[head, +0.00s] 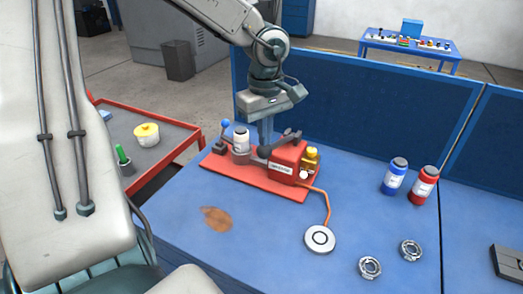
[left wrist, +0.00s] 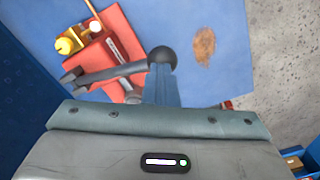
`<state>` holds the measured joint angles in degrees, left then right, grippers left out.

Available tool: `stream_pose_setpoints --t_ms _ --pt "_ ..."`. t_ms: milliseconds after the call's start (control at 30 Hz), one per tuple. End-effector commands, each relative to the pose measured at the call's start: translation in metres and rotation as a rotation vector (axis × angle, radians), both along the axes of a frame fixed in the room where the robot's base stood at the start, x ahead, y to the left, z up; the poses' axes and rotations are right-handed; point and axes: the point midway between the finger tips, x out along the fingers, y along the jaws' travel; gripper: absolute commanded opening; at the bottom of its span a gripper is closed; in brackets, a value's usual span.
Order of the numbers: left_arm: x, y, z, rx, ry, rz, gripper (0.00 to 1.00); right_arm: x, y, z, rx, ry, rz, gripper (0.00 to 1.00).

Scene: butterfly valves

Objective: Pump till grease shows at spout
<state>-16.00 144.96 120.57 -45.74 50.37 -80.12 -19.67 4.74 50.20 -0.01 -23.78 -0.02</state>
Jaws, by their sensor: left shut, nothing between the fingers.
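The grease pump (head: 287,160) is a red block on a red base plate on the blue bench. A dark lever (left wrist: 112,74) with a black ball knob (left wrist: 162,59) runs beside it. My left gripper (head: 266,140) points down at the knob, its fingers shut and empty. In the left wrist view its fingertips (left wrist: 161,72) meet the knob's edge; I cannot tell whether they touch. A yellow fitting (head: 311,156) sits at the pump's right end, with a small white part below it. I cannot make out grease at a spout.
A white canister (head: 241,140) and a blue-knobbed handle (head: 225,125) stand on the plate's left. Blue (head: 395,176) and red (head: 424,185) cans and two metal rings (head: 370,267) are at right. A brown stain (head: 216,218) marks the bench front. A blue panel (head: 350,110) stands behind.

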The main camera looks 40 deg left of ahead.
Motion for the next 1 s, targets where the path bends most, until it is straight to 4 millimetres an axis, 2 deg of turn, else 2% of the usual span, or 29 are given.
stream_pose_setpoints --t_ms 467,1000 --pt "0.0 0.0 0.057 0.0 0.0 0.0 0.0 0.0 0.0 0.042 0.0 0.0 0.0 0.36" --pt "0.0 0.0 0.057 0.0 0.0 0.0 0.0 0.0 0.0 0.041 0.0 0.0 0.0 0.36"
